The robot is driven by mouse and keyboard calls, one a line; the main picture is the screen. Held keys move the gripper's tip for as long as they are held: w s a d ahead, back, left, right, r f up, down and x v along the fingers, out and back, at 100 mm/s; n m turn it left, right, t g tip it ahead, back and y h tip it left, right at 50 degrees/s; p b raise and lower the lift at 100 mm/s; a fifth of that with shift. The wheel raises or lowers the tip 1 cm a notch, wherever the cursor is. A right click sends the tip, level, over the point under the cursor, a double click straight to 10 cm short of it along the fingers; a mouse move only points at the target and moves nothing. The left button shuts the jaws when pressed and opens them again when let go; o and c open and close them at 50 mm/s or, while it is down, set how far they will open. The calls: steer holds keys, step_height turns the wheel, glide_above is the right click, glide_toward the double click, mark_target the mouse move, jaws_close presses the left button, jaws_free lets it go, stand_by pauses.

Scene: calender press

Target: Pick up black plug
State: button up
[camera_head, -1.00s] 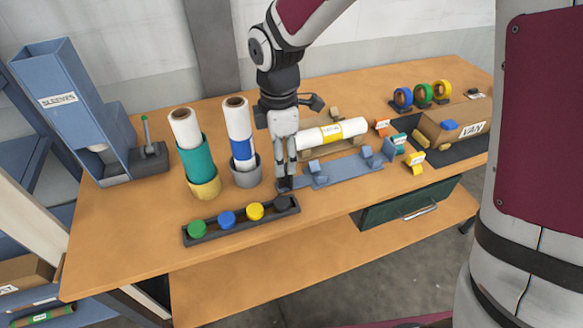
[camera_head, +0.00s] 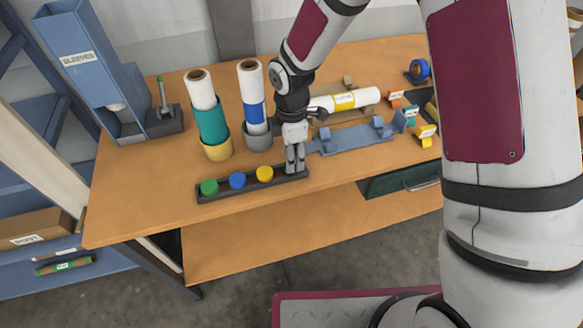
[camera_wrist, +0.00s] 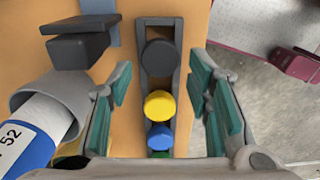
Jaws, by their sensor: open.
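The black plug (camera_wrist: 160,61) sits in the end slot of a dark narrow tray, and my wrist view shows it ahead of and between the fingers. In the head view the plug is hidden behind my gripper (camera_head: 295,166), whose fingers point down at the tray's right end. In the wrist view my gripper (camera_wrist: 161,110) is open, its teal-padded fingers on either side of the tray, with nothing held between them. The tray (camera_head: 223,193) also holds a yellow plug (camera_head: 265,174), a blue plug (camera_head: 238,180) and a green plug (camera_head: 209,187).
Rolls stand in a yellow cup (camera_head: 217,150) and a grey cup (camera_head: 257,143) behind the tray. A blue-grey cradle (camera_head: 352,139) lies to the right of my gripper. The table's front strip (camera_head: 200,220) is clear.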

steer(key=shift+f+p, duration=0.3)
steer(key=shift+f, duration=1.45)
steer(key=shift+c, duration=0.6)
steer(key=c, duration=0.5)
steer(key=shift+r, duration=0.1)
steer(key=shift+w+r+b, duration=0.1)
steer(key=shift+r+b, duration=0.2)
steer(key=shift+r, duration=0.5)
steer(key=shift+s+r, duration=0.2)
steer(key=shift+r, duration=0.75)
steer(key=s+d+r+b, duration=0.1)
steer(key=s, duration=1.4)
steer(key=shift+s+d+r, duration=0.15)
steer(key=shift+s+d, duration=0.15)
steer(key=shift+s, duration=0.1)
